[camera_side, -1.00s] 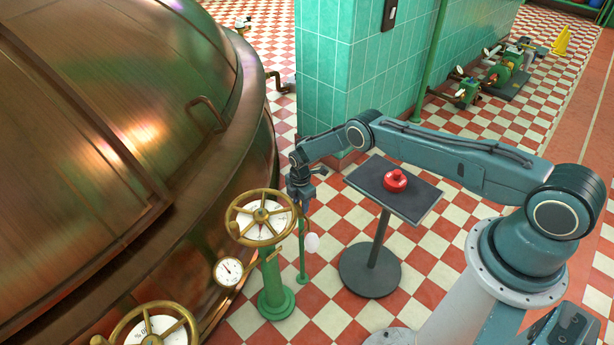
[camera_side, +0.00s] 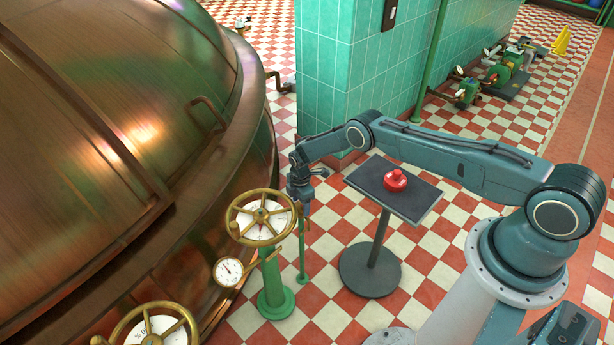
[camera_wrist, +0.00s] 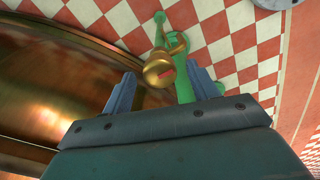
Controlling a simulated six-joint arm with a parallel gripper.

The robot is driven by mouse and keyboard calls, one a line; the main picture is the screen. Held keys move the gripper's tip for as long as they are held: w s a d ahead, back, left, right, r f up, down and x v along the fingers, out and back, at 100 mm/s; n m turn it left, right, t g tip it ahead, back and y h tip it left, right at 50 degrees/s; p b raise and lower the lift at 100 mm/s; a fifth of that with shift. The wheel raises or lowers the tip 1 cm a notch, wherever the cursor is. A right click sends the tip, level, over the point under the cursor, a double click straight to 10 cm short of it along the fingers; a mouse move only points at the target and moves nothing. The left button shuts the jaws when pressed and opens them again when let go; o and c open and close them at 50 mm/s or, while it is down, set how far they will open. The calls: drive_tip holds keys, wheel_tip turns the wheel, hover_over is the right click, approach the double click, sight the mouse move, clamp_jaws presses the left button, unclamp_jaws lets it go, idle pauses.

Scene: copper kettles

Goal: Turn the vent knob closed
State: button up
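The vent knob appears to be the brass knob (camera_wrist: 159,72) with a red mark in the wrist view. My gripper (camera_wrist: 161,72) has one finger on each side of it, with visible gaps, so it looks open. I cannot tell whether the fingertips are level with the knob or short of it. In the side view my gripper (camera_side: 301,206) points down over a thin green post (camera_side: 302,262), right of the large brass handwheel (camera_side: 262,192). The knob is largely hidden there by the gripper.
The big copper kettle (camera_side: 110,120) fills the left. The handwheel's green pedestal (camera_side: 272,285) and a dial gauge (camera_side: 228,271) stand close by. A dark stand (camera_side: 425,200) with a red knob-like object (camera_side: 395,180) is to the right. A green tiled pillar (camera_side: 322,75) rises behind.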

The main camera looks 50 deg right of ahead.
sight(301, 205)
drive_tip(key=shift+r, duration=0.15)
wheel_tip(301, 205, up, 14)
drive_tip(key=shift+f, duration=0.2)
idle(1.0)
